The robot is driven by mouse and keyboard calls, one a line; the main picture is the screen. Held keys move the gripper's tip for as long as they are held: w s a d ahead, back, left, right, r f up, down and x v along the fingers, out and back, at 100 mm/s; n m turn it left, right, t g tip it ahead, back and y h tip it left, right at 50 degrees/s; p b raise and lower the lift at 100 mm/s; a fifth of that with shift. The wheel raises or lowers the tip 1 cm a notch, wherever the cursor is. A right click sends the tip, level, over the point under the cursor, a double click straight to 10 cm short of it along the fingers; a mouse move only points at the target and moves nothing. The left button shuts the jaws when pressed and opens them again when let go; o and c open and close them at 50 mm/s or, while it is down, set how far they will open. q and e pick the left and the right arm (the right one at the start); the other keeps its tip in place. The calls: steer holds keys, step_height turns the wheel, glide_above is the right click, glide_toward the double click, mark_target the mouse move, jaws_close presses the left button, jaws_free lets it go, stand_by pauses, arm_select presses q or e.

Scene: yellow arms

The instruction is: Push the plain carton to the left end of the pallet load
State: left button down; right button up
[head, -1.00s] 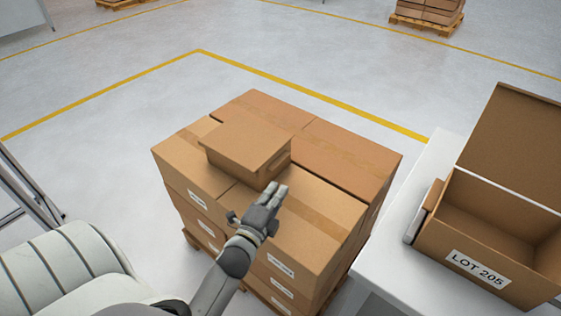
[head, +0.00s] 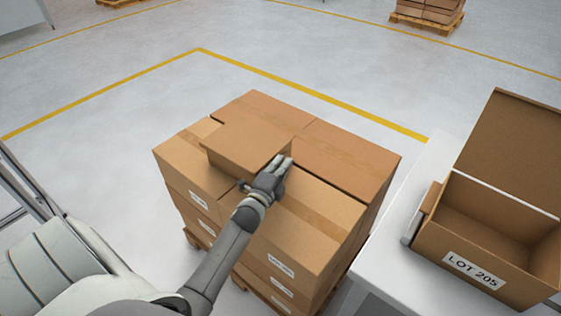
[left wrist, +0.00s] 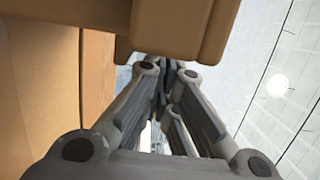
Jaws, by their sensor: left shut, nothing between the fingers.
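The plain carton (head: 243,147) lies flat on top of the pallet load (head: 320,205), toward its left part, with no label on the sides that show. My left gripper (head: 284,164) is shut and empty at the carton's right end. It seems to touch that end, but the exact contact is hidden. In the left wrist view the gripper's fingers (left wrist: 162,80) are together, and a brown carton edge (left wrist: 175,35) spans the top, close in front of them. My right gripper is not in view.
Yellow floor lines (head: 300,88) run behind the load. Another loaded pallet (head: 428,14) stands far back.

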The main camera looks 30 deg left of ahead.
mark_target(232, 135)
arm_select(q)
steer(key=shift+a, duration=0.25)
steer(key=a+b, duration=0.1)
steer(key=a, duration=0.6)
steer(key=w+a+b, duration=0.1)
steer(key=a+b, duration=0.1)
steer(key=a, duration=0.4)
steer(key=a+b, duration=0.2)
steer(key=a, duration=0.5)
steer(key=shift+w+a, duration=0.3)
steer(key=shift+w, duration=0.05)
steer(key=shift+a+f, duration=0.15)
steer(key=shift+a, duration=0.15)
steer(key=shift+d, duration=0.25)
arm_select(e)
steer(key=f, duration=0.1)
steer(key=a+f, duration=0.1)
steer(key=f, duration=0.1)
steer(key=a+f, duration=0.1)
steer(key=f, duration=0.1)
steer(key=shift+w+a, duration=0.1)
